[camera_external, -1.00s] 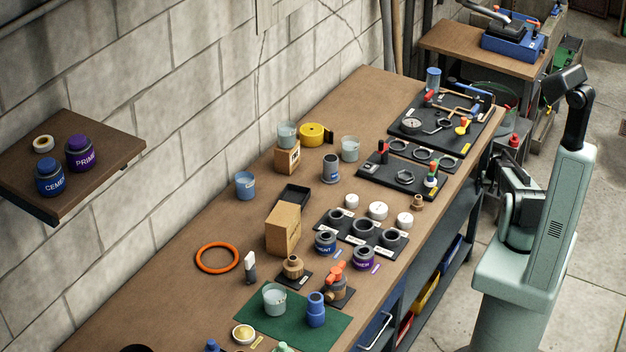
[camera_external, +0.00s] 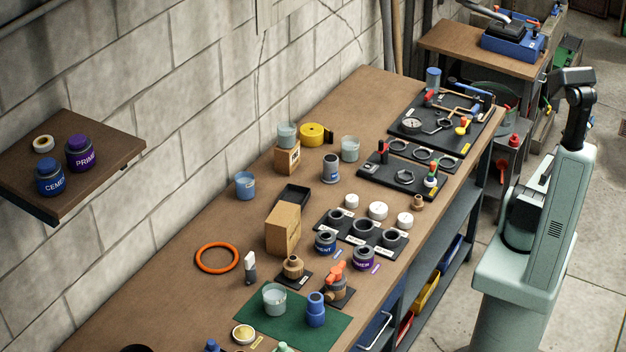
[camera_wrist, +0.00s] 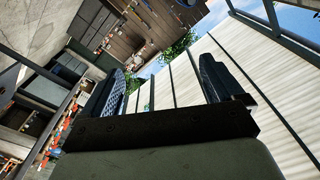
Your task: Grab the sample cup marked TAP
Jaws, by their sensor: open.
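Several clear sample cups show in the external view, with no TAP mark that I can read on any. One cup (camera_external: 286,135) is on a small cardboard box (camera_external: 287,160). Another cup (camera_external: 350,149) stands to its right on the bench. A bluish cup (camera_external: 245,185) stands near the wall side, and one more cup (camera_external: 275,299) is on the green mat (camera_external: 255,316). My gripper (camera_wrist: 160,88) shows in the wrist view with its two fingers apart and nothing between them.
The workbench (camera_external: 190,262) is crowded. A taller cardboard box (camera_external: 283,230), a black tray (camera_external: 292,195), black fixture boards (camera_external: 443,115) and an orange ring (camera_external: 217,258) are on it. A wall shelf (camera_external: 110,150) holds two jars. Bare bench lies along the wall side.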

